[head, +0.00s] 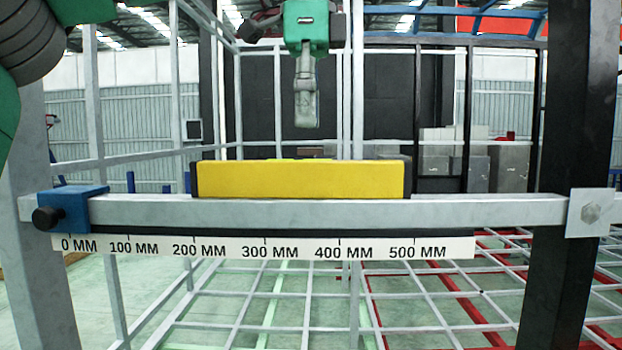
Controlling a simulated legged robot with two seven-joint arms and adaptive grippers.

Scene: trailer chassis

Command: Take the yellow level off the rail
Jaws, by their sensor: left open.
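The yellow level (300,180) lies flat along the top of the grey rail (500,211), with black ends. It spans from about the 200 mm mark to just short of the 500 mm mark on the scale below. My left gripper (306,122) points straight down above the middle of the level, open and empty. A gap shows between its fingertips and the level's top. I see its fingers nearly edge-on, so the opening between them is hidden. My right gripper is not in view.
A blue block with a black knob (85,207) sits on the rail's left end. A white millimetre scale (270,248) hangs below the rail. A dark post (570,150) with a bolted plate (591,212) stands at the right. A wire grid lies behind and below.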

